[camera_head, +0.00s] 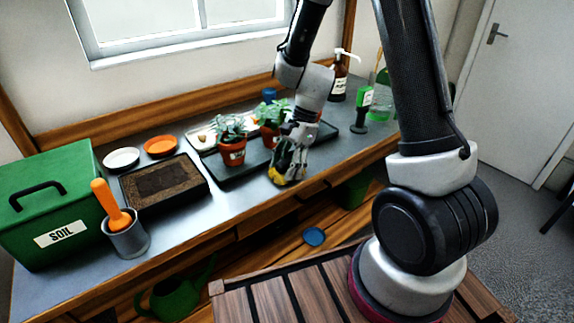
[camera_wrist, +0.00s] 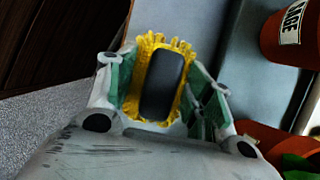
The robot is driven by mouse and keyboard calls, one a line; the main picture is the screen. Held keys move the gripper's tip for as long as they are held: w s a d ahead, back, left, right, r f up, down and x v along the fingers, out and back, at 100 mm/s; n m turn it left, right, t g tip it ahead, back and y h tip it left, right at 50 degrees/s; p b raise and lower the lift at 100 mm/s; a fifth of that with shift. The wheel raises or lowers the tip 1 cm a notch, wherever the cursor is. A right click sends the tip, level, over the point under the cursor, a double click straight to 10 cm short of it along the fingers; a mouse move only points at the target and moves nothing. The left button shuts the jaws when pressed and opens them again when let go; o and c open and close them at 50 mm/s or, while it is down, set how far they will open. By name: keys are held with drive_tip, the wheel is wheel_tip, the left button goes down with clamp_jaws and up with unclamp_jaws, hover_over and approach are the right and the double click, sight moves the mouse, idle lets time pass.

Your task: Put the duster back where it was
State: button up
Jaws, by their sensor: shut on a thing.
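The duster (camera_wrist: 163,84) has a dark oval back and a yellow fringe. It sits between the two green-padded fingers of my gripper (camera_wrist: 160,92) in the wrist view, and the gripper is shut on it. In the head view my gripper (camera_head: 290,166) is at the front part of the grey bench top (camera_head: 235,197), in front of the potted plants. The duster's yellow fringe (camera_head: 277,179) shows at its lower end. I cannot tell whether the duster touches the bench.
Potted plants (camera_head: 232,152) stand on a dark tray (camera_head: 232,176) behind my gripper. A green soil box (camera_head: 55,185), a grey cup with an orange-handled tool (camera_head: 128,239) and a seed tray (camera_head: 165,186) are left. Bottles (camera_head: 339,82) and a green-topped tool (camera_head: 361,108) are right.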

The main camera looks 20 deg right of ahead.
drive_tip(key=o, duration=1)
drive_tip(key=v, duration=1.2)
drive_tip(key=s+d+r+n+t+h, duration=0.2)
drive_tip(key=s+d+r+n, duration=0.3)
drive_tip(key=s, duration=0.5)
drive_tip(key=s+d+r+n+t+h, duration=0.2)
drive_tip(key=s+d+r+n, duration=0.3)
drive_tip(key=s+r+n, duration=0.3)
drive_tip(key=shift+s+d+r+n+t, duration=0.3)
drive_tip(key=shift+s+n+t, duration=0.5)
drive_tip(key=shift+s, duration=0.4)
